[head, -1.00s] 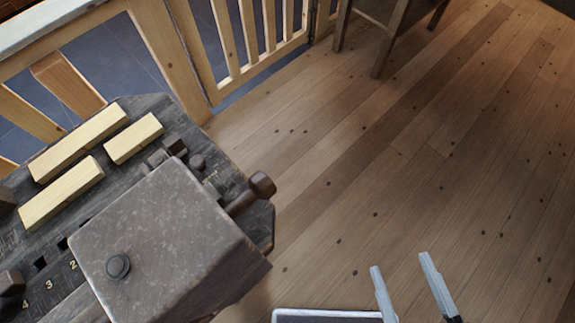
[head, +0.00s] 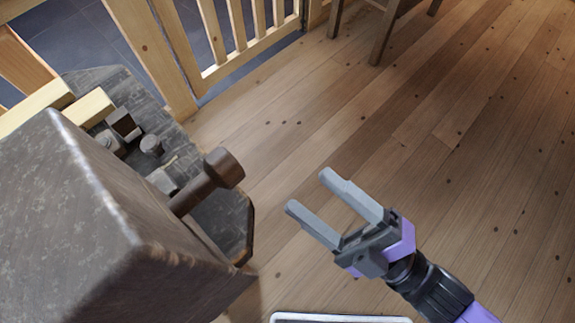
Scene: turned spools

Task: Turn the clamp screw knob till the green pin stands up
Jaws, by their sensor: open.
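My gripper (head: 307,190) is open and empty in the head view, with its two grey fingers pointing up and left. A dark brown knob on a shaft (head: 224,168) sticks out to the right from behind the large grey block (head: 60,210). The knob lies up and left of my fingertips, with a clear gap between them. I cannot tell for certain that this knob is the clamp screw knob. No green pin shows; the block hides part of the bench.
The dark workbench top (head: 235,225) fills the left, with pale wooden bars (head: 92,108) and small dark fittings (head: 151,145). A wooden railing (head: 160,50) and a stool (head: 385,30) stand behind. The plank floor on the right is clear.

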